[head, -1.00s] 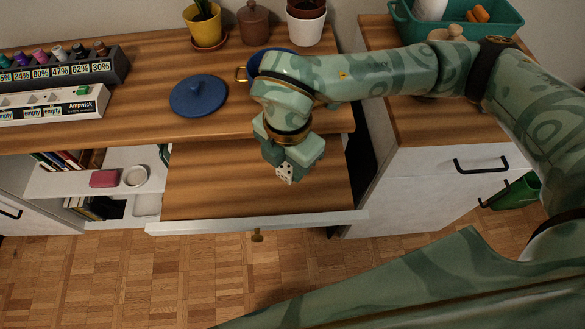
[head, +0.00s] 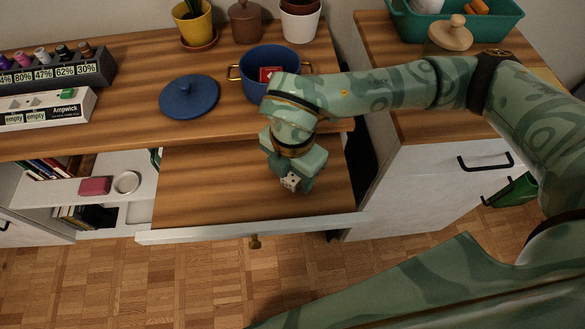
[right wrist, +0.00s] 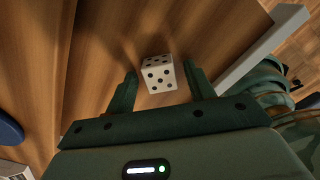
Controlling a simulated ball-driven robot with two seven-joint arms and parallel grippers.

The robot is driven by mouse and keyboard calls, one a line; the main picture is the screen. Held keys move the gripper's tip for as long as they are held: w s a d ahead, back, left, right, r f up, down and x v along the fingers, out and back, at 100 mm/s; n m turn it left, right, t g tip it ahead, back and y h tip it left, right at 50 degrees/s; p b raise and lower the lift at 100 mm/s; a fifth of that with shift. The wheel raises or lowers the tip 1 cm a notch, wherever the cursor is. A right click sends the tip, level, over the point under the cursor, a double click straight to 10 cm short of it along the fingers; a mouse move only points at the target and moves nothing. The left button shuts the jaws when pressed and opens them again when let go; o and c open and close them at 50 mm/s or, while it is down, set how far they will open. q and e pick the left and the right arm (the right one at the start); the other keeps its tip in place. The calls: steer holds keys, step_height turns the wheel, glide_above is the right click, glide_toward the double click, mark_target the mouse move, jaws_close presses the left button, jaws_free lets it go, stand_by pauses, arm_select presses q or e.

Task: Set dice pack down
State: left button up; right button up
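The dice pack (head: 290,181), a white cube with black dots, is at the wooden bottom of the pulled-out drawer (head: 215,190). In the right wrist view the dice pack (right wrist: 158,74) sits between the fingertips of my right gripper (right wrist: 160,82), with a small gap on each side. The gripper is open around it, pointing down into the drawer; in the head view it (head: 294,172) hides part of the cube. The cube looks as if it rests on the wood, but its underside is hidden. My left gripper is not in view.
A blue pot (head: 262,72) with a red thing inside and its blue lid (head: 189,97) stand on the desk above the drawer. The drawer's white front edge (head: 200,233) is near. The drawer's left part is clear.

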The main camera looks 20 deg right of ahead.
mark_target(293, 175)
arm_select(q)
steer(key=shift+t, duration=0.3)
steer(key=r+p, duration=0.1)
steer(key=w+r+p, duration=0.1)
steer(key=p, duration=0.1)
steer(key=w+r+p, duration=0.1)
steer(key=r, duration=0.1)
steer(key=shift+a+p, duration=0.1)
steer(key=shift+p, duration=0.2)
arm_select(e)
step_height(293, 175, up, 12)
steer(key=shift+r, duration=0.2)
